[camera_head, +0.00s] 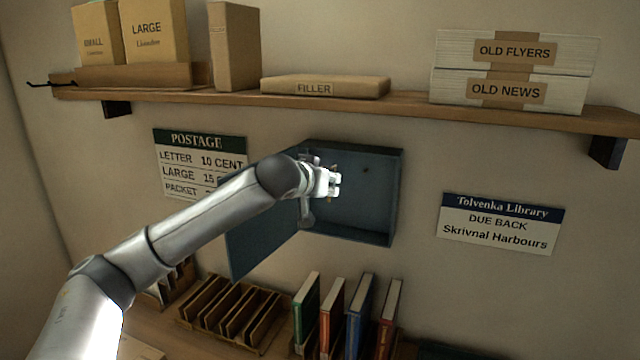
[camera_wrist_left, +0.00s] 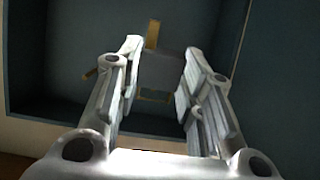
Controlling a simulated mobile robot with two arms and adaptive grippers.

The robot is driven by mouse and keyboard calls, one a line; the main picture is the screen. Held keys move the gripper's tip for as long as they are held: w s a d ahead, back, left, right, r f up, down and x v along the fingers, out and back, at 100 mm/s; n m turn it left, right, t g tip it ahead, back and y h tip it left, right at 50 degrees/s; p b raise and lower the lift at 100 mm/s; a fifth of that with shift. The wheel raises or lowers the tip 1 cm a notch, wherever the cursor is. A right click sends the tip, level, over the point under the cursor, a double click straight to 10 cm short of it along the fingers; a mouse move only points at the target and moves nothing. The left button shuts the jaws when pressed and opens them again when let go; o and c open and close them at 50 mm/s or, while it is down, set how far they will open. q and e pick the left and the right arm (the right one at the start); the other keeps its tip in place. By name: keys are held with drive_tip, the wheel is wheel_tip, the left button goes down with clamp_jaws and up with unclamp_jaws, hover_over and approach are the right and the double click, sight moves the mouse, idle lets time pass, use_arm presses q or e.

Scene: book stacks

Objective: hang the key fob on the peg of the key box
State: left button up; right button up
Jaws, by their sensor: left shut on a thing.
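The blue key box (camera_head: 375,215) hangs on the wall with its door (camera_head: 262,245) swung open to the left. My left gripper (camera_head: 333,185) is in front of the box's open interior. In the left wrist view, my left gripper (camera_wrist_left: 160,75) is shut on a dark grey block (camera_wrist_left: 165,68), which looks like the key fob. I cannot tell which is a peg or whether the fob touches one. A small dark spot (camera_head: 366,169) shows on the box's back. My right gripper is not in view.
A wooden shelf (camera_head: 410,103) with cartons and paper stacks runs above the box. Below stand several upright books (camera_head: 358,310) and a wooden rack (camera_head: 225,315). Signs hang on both sides: a postage list (camera_head: 180,160) and a library notice (camera_head: 500,222).

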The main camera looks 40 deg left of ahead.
use_arm(q)
drive_tip(key=shift+w+a+f+p, duration=0.1)
drive_tip(key=shift+w+a+p, duration=0.15)
drive_tip(key=shift+w, duration=0.65)
drive_tip(key=shift+w+a+f+p, duration=0.1)
drive_tip(key=shift+w+a+p, duration=0.15)
drive_tip(key=shift+w, duration=0.6)
drive_tip(key=shift+d, duration=0.1)
drive_tip(key=o, duration=0.9)
drive_tip(key=shift+s, duration=0.1)
drive_tip(key=v, duration=1.2)
